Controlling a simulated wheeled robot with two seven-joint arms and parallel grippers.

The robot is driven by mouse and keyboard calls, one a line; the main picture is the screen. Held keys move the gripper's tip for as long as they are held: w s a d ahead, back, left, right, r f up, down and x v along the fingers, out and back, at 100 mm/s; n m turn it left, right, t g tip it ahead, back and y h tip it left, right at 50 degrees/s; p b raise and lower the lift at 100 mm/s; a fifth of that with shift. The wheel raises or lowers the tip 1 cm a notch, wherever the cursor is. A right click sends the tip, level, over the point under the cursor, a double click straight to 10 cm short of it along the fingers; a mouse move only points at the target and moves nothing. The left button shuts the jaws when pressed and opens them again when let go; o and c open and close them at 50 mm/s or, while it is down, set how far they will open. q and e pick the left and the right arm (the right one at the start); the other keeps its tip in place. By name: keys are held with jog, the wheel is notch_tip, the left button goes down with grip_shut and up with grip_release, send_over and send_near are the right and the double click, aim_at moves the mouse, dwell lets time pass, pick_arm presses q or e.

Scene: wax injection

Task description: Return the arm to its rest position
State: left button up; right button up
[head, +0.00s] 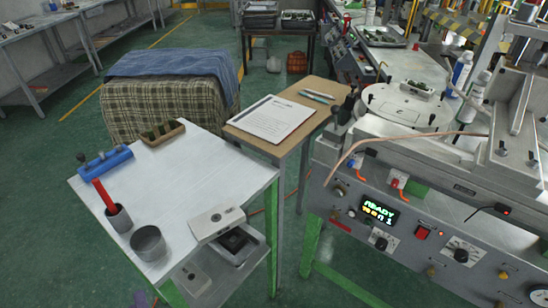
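Neither of my arms nor grippers shows in the head view. The wax injection machine (440,225) stands at the right, its front panel lit with a green and yellow display (378,213) that reads READY. A round plate (402,106) sits on top of the machine. A small silver block (416,88) rests on that plate.
The white table also holds a blue rack (105,162), a cup with a red-handled tool (119,218), a grey cup (148,243) and a wooden tray (162,133). A small table with papers (270,118) adjoins it. A cloth-covered block (168,90) stands behind. Green floor is open at left.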

pick_arm(q)
jog(key=a+r+m+t, duration=0.1)
jog(key=a+r+m, duration=0.2)
jog(key=a, duration=0.5)
jog(key=a+f+n+g+y, duration=0.25)
jog(key=a+f+g, duration=0.6)
jog(key=a, duration=0.45)
jog(key=s+a+f+n+g+h, duration=0.1)
jog(key=s+a+f+n+g, duration=0.1)
jog(key=s+a+n+g, duration=0.45)
jog(key=s+a+f+n+g+h, duration=0.2)
jog(key=s+a+f+n+g, duration=0.15)
jog(key=s+a, duration=0.6)
jog(key=s+d+f+n+h, duration=0.2)
jog(key=s+d+f, duration=0.1)
jog(key=d+f, duration=0.55)
jog(key=s+d+f+n+h, duration=0.25)
jog(key=d+f, duration=0.35)
jog(key=d, duration=0.6)
jog(key=d+f+h, duration=0.2)
jog(key=d, duration=0.9)
jog(key=s+d+f+n+h, duration=0.1)
jog(key=d+f+h, duration=0.1)
jog(key=d, duration=0.9)
jog(key=shift+s+f, duration=0.3)
